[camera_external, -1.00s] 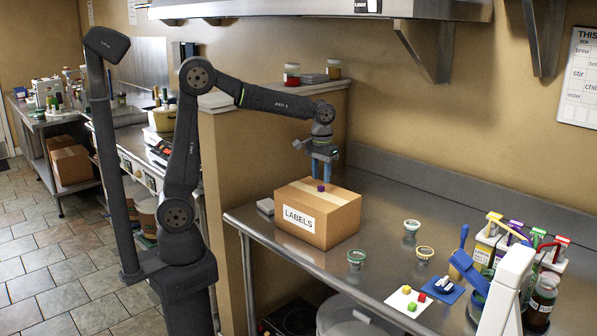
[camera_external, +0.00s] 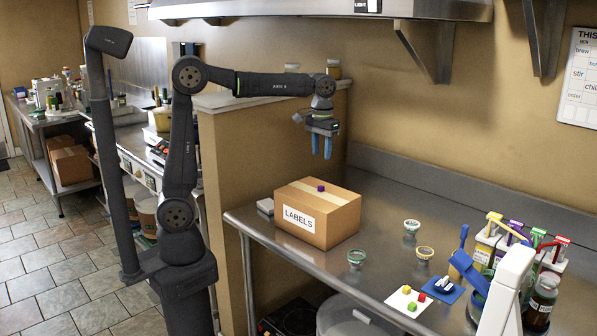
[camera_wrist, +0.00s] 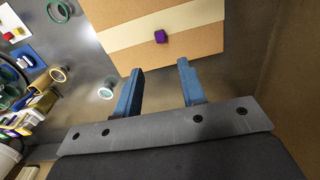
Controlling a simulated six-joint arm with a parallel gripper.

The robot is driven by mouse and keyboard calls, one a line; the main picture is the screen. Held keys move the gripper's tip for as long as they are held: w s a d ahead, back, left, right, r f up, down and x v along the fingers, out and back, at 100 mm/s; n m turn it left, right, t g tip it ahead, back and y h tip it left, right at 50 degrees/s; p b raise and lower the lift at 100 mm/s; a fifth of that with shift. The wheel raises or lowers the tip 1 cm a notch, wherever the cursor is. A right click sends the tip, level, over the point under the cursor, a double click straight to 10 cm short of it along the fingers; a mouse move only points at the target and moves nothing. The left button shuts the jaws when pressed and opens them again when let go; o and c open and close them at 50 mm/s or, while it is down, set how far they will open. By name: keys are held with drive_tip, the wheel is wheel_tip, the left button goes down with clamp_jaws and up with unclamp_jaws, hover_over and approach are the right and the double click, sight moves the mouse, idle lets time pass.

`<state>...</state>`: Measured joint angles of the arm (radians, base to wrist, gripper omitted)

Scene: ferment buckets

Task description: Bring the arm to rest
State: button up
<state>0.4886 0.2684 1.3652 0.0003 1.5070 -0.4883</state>
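My gripper (camera_external: 322,146) hangs above the back right part of the LABELS box, with its blue fingers pointing down. In the wrist view the two fingers of my gripper (camera_wrist: 158,90) are apart with nothing between them. A small purple cube (camera_external: 321,188) lies on top of the cardboard LABELS box (camera_external: 332,222). The cube also shows in the wrist view (camera_wrist: 160,36), beyond the fingertips and clear of them.
On the steel table stand small round cups (camera_external: 357,257), a white card (camera_external: 407,302) with coloured cubes, a blue card (camera_external: 444,290) and colour-topped bottles (camera_external: 489,240). A partition wall (camera_external: 268,150) stands behind the box.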

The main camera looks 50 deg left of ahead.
sight(321, 186)
wheel_tip(321, 186, down, 12)
drive_tip(key=shift+f, duration=0.1)
drive_tip(key=shift+r, duration=2)
